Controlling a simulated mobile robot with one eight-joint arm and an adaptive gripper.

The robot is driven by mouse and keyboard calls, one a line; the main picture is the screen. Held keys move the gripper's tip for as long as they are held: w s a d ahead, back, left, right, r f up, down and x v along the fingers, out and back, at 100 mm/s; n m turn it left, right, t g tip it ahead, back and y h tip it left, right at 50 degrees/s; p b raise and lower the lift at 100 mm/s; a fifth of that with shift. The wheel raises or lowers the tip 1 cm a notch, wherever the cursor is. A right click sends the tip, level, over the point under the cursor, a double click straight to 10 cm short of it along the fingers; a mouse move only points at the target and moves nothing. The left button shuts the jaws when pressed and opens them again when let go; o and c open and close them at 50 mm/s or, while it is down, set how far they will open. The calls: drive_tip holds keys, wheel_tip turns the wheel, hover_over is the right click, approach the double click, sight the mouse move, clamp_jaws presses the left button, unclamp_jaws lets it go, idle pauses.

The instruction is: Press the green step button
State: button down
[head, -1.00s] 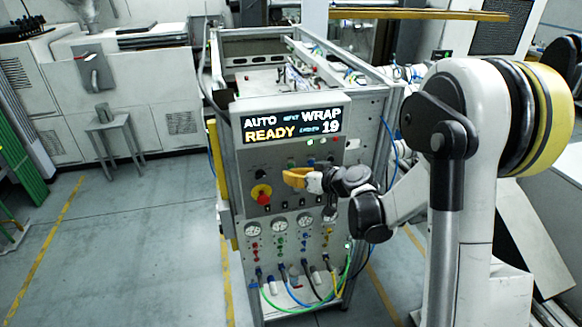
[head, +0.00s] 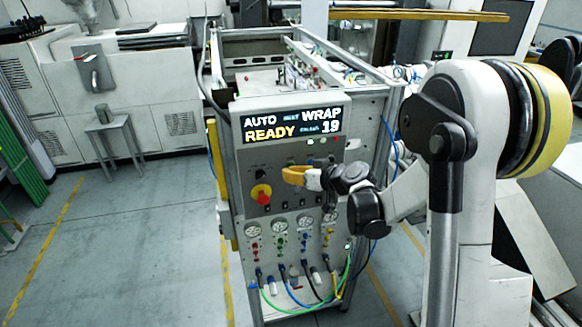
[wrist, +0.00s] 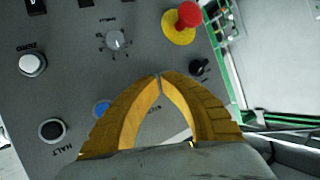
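The grey control panel (head: 252,170) on the front of the machine carries the buttons; it fills much of the wrist view (wrist: 75,85). My gripper (head: 287,174) is in front of this panel, with its yellow fingers pointing left. In the wrist view its fingertips (wrist: 160,77) meet, and nothing shows between them. I cannot make out the green step button with certainty in either view; my fingers and wrist cover part of the panel. A blue button (wrist: 102,107) shows beside one finger. A small, unreadable label shows between the fingers.
A red stop knob on yellow (wrist: 184,20), a rotary knob (wrist: 115,40), a white button (wrist: 32,65) and a black HALT button (wrist: 52,130) surround the fingers. The display (head: 292,126) reads AUTO, READY, WRAP, 19. Gauges and hoses sit below. Floor at left is open.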

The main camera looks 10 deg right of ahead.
drive_tip(key=shift+w, duration=0.35)
idle(0.6)
drive_tip(key=shift+s+b, duration=0.4)
drive_tip(key=shift+s, duration=0.4)
drive_tip(key=s+b, duration=0.1)
drive_tip(key=s, duration=0.4)
drive_tip(key=shift+f, duration=0.1)
idle(0.5)
